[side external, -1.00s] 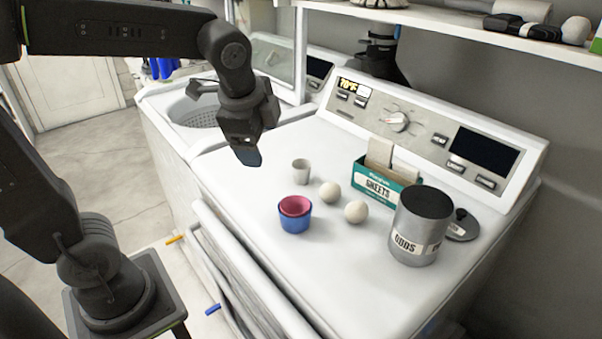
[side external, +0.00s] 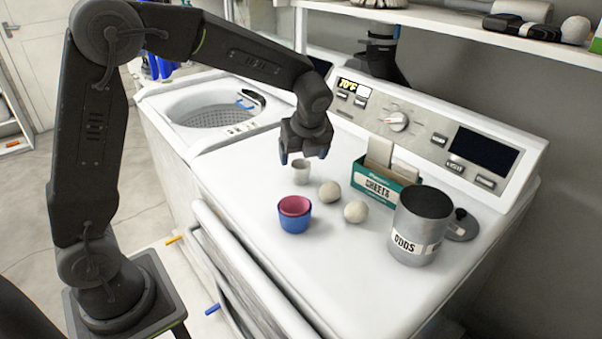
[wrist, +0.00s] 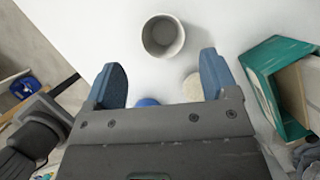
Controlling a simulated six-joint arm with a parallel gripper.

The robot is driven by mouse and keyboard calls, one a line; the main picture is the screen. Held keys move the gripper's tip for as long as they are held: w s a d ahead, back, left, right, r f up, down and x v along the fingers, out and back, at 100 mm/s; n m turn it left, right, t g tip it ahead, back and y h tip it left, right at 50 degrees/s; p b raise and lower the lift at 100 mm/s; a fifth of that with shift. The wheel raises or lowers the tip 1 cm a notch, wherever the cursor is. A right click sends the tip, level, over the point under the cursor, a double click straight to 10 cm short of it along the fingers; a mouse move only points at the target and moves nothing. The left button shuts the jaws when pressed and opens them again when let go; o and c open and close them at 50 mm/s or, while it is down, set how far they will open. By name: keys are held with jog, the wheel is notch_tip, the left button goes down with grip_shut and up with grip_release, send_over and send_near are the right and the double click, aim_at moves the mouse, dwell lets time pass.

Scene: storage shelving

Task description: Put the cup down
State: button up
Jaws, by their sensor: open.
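A small pale grey cup (side external: 301,174) stands upright on the white machine top, below my gripper (side external: 304,156). In the wrist view the same cup (wrist: 163,36) lies just beyond the fingertips, mouth facing the camera. My gripper (wrist: 160,66) is open with its blue-tipped fingers apart and nothing held between them. A blue cup (side external: 294,222) with a pinkish-red cup (side external: 294,205) nested inside stands nearer the front edge. In the wrist view the blue cup (wrist: 147,102) is mostly hidden by my gripper.
Two pale balls (side external: 330,191) (side external: 355,211) lie right of the cups. A green sheets box (side external: 378,183) and a grey tin (side external: 420,228) stand further right, with a lid (side external: 461,225) behind. The control panel (side external: 420,135) rises at the back. Free top surface lies left of the cups.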

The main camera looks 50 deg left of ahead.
aim_at(301, 165)
jog(key=shift+w+x, duration=0.15)
jog(key=shift+x, duration=1.4)
jog(key=shift+w+x, duration=0.15)
jog(key=shift+x, duration=1.4)
jog(key=shift+a+r, duration=0.1)
jog(key=c, duration=1)
jog(key=shift+c, duration=0.2)
jog(key=shift+r, duration=0.15)
